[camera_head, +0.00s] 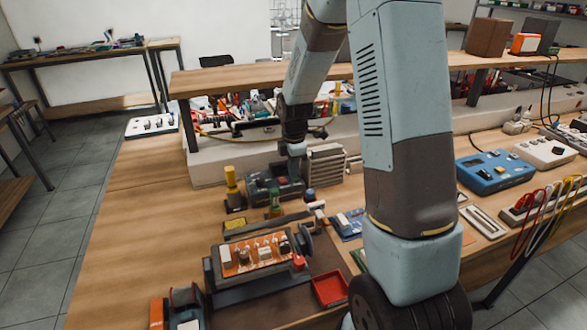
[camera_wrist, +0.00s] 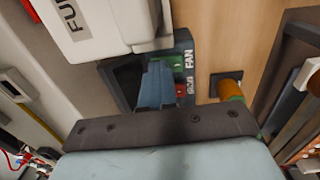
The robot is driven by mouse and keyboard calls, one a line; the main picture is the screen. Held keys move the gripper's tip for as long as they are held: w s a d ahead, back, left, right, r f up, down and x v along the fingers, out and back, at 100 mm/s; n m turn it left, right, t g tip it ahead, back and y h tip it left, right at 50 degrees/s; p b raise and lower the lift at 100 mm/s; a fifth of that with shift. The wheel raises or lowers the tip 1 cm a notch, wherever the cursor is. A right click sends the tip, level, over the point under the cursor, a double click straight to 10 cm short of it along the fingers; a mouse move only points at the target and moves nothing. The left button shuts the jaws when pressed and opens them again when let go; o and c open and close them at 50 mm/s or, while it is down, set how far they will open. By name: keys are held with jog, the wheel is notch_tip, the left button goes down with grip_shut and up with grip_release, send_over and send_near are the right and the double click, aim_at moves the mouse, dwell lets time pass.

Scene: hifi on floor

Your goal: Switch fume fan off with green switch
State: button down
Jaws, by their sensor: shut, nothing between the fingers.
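A dark blue-grey switch box labelled FAN (camera_wrist: 188,58) is in the middle of the wrist view. Its green switch (camera_wrist: 178,66) shows just right of my fingers, with a red switch (camera_wrist: 181,88) beside it. My gripper (camera_wrist: 158,72) is shut and empty, its fingertips over the box beside the green switch. I cannot tell whether they touch it. My fingers hide part of the box. In the head view my gripper (camera_head: 297,150) is above the dark box (camera_head: 262,188) on the bench. A white housing (camera_wrist: 95,25) with a partly visible label beginning FU adjoins the box.
A yellow-topped post (camera_head: 232,183) stands left of the box. A louvered beige unit (camera_head: 326,165) stands close on its right. An orange panel with switches (camera_head: 252,254) and a red tray (camera_head: 331,288) lie in front. A raised shelf (camera_head: 220,78) is behind.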

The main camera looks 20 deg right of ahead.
aim_at(297, 179)
jog(key=shift+s+d+f, duration=0.3)
jog(key=shift+s+f, duration=0.15)
jog(key=shift+s, duration=0.15)
jog(key=shift+s+r, duration=0.1)
jog(key=shift+s, duration=0.35)
jog(key=shift+w+r, duration=0.1)
jog(key=shift+r, duration=0.2)
notch_tip(297, 179, up, 14)
jog(key=shift+a, duration=0.1)
